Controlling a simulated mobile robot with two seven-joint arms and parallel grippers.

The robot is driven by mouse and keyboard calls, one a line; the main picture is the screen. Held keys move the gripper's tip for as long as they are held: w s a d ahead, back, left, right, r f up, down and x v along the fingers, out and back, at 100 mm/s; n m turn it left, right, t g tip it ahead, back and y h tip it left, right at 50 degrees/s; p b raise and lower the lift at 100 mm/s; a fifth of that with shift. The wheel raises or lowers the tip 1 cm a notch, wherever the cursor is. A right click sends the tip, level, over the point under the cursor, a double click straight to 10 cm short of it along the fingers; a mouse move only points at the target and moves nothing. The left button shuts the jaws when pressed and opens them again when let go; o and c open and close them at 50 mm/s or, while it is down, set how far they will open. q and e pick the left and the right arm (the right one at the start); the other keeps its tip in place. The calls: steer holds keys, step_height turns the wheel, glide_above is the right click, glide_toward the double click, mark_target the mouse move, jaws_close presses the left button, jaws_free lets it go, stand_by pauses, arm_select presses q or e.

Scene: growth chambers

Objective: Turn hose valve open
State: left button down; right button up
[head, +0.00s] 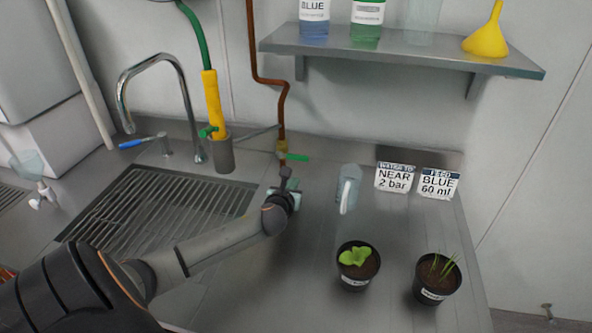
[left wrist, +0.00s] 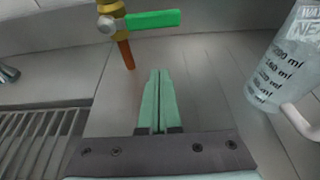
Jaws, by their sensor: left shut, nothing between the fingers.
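A brass valve with a green lever (head: 294,156) sits on the brown pipe at the back wall. The lever points sideways to the right. The same green lever (left wrist: 153,18) and brass valve body (left wrist: 110,7) show at the top of the left wrist view, with a short copper spout below. My left gripper (head: 287,185) is low in front of this valve. Its teal fingers (left wrist: 157,75) are shut, empty and apart from the lever. A yellow wand (head: 212,95) on a green hose (head: 194,30) stands in a grey holder and has a small green handle (head: 207,132). My right gripper is out of view.
A clear measuring jug (head: 347,185) stands right of my gripper, also in the left wrist view (left wrist: 276,75). Two potted plants (head: 357,266) (head: 436,277) and two signs (head: 394,178) (head: 438,184) are further right. The sink (head: 150,215) and faucet (head: 160,62) are left.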

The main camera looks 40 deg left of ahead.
mark_target(292, 157)
arm_select(q)
steer(key=x, duration=0.2)
steer(key=shift+w+a+f, duration=0.15)
steer(key=shift+w+a, duration=0.05)
steer(key=shift+w, duration=0.05)
steer(key=shift+w+r+p, duration=0.1)
steer(key=shift+r+p, duration=0.7)
steer(key=shift+r, duration=1.2)
steer(key=shift+w, duration=0.1)
